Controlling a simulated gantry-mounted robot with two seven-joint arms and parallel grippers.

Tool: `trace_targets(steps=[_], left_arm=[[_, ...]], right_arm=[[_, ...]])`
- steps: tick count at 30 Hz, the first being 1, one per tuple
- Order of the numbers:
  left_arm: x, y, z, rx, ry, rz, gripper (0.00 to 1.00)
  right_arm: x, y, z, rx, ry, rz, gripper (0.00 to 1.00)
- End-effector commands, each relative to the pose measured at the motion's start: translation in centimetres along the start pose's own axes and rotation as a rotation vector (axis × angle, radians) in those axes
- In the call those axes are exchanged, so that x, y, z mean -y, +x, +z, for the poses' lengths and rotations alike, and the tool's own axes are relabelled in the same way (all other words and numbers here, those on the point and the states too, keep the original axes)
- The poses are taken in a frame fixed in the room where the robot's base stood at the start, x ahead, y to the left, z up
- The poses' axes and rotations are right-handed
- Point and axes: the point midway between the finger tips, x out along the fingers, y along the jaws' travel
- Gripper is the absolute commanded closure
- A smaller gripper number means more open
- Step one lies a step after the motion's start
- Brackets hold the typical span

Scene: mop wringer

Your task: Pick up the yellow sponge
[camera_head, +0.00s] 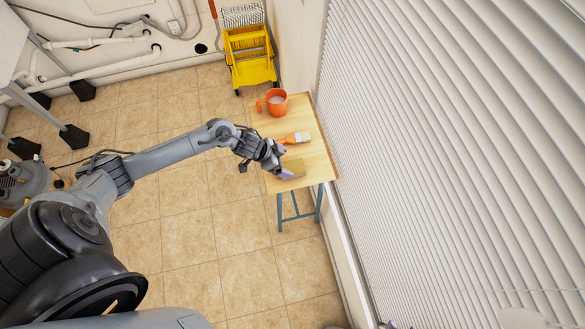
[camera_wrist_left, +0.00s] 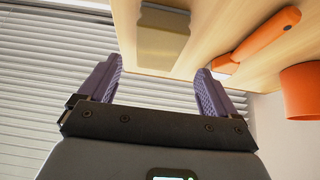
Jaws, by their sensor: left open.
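The yellow sponge (camera_head: 294,167) lies near the front end of a small wooden table (camera_head: 318,170), partly hidden by my left gripper in the head view. In the left wrist view the sponge (camera_wrist_left: 162,38) is a dull yellow block on the wood, ahead of and between the two purple fingers. My left gripper (camera_head: 284,162) is open, close to the sponge, with nothing between its fingers (camera_wrist_left: 160,82). Whether a finger touches the sponge cannot be told. Only a small purple tip, apparently of my right gripper (camera_head: 388,325), shows at the bottom edge of the head view.
A brush with an orange handle (camera_head: 291,138) lies just behind the sponge. A yellow mop wringer (camera_head: 248,54) is on the floor beyond. White blinds (camera_head: 440,140) line the right side.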

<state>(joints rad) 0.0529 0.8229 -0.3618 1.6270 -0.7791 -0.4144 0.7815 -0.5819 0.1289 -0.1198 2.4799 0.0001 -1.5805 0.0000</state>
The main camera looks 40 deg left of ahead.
Motion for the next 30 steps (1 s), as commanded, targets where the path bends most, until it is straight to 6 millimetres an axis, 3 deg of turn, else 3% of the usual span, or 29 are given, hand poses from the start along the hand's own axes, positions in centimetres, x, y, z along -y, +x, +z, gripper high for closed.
trace_targets(steps=[8,18,27,30], left_arm=[[-0.2,1.7,0.1,0.0,-0.001,0.001,0.08],[-0.5,5.6,0.3,-0.001,-0.001,0.0,0.08],[-0.5,6.0,0.4,0.0,0.001,0.0,0.08],[-0.5,6.0,0.3,0.0,0.001,0.0,0.21]], right_arm=[[0.1,0.0,-0.1,-0.002,0.003,-0.002,0.57],[0.3,0.2,-0.1,-0.004,0.01,-0.008,0.57],[0.3,0.2,-0.1,-0.005,0.011,-0.009,0.57],[0.3,0.2,-0.1,-0.005,0.011,-0.009,0.57]])
